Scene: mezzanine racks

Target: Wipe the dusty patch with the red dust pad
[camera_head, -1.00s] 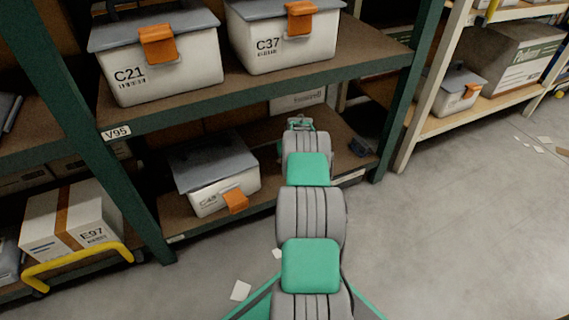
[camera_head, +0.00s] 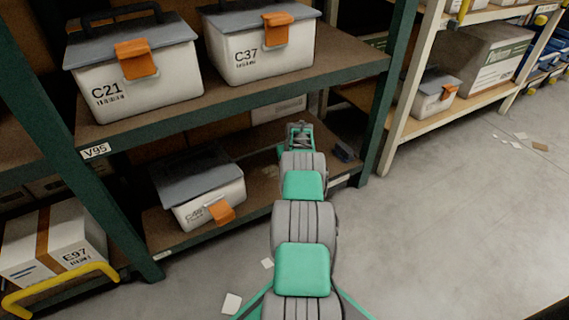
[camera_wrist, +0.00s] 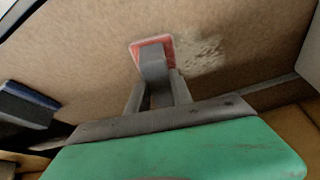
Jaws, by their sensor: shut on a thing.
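The red dust pad (camera_wrist: 139,46) shows in the wrist view as a pinkish-red rim around a grey handle block. My gripper (camera_wrist: 158,88) is shut on it; in the head view my gripper (camera_head: 299,130) reaches into the lower shelf bay. The dusty patch (camera_wrist: 200,54) is a pale, speckled smear on the brown shelf board, just right of the pad in the wrist view. The pad is at its edge; I cannot tell whether it touches the board. A faint pale spot (camera_head: 269,172) left of my arm in the head view looks like the same patch.
A grey-lidded bin (camera_head: 205,190) stands left of my arm on the lower shelf (camera_head: 160,232). A dark blue object (camera_head: 344,152) lies to the right, also in the wrist view (camera_wrist: 28,106). The upper shelf (camera_head: 240,92) overhangs. A green post (camera_head: 384,110) stands right.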

